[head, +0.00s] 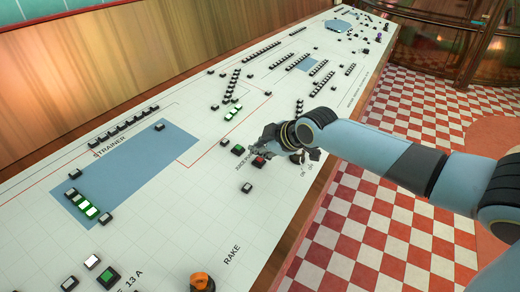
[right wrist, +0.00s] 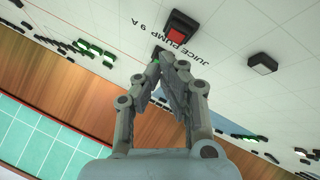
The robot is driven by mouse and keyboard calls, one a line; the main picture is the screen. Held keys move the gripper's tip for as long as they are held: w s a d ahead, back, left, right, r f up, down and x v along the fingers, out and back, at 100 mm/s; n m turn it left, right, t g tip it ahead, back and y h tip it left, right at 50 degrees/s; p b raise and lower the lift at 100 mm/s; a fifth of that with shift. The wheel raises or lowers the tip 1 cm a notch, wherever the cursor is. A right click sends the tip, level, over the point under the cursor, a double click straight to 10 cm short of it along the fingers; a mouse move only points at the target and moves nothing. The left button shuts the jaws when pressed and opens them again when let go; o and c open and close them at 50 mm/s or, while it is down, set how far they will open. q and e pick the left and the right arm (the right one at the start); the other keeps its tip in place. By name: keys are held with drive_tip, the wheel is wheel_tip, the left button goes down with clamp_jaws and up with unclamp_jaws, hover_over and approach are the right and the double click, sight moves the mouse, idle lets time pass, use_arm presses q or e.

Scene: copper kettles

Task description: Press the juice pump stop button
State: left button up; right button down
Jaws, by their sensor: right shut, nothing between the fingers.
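The red button (head: 258,161) sits in a dark housing on the white panel (head: 215,170), beside the lettering "JUICE PUMP". In the right wrist view the red button (right wrist: 176,34) is at top centre, next to "JUICE PUMP 9 A". A green button (head: 238,149) is left of it in the head view; in the wrist view only a bit of green shows behind the fingertips. My right gripper (head: 261,145) is shut and empty, close beside the red button. Its fingertips (right wrist: 170,60) appear just below the red button in the wrist view; contact cannot be told. My left gripper is out of view.
An orange knob (head: 201,281) marked RAKE is at the near edge. Several lit green indicators (head: 88,209) sit on a blue area.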

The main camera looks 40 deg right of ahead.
drive_tip(key=r+p, duration=0.2)
drive_tip(key=s+r+p, duration=0.1)
drive_tip(key=r+p, duration=0.2)
drive_tip(key=shift+d+r, duration=0.15)
drive_tip(key=shift+r, duration=0.05)
idle(0.7)
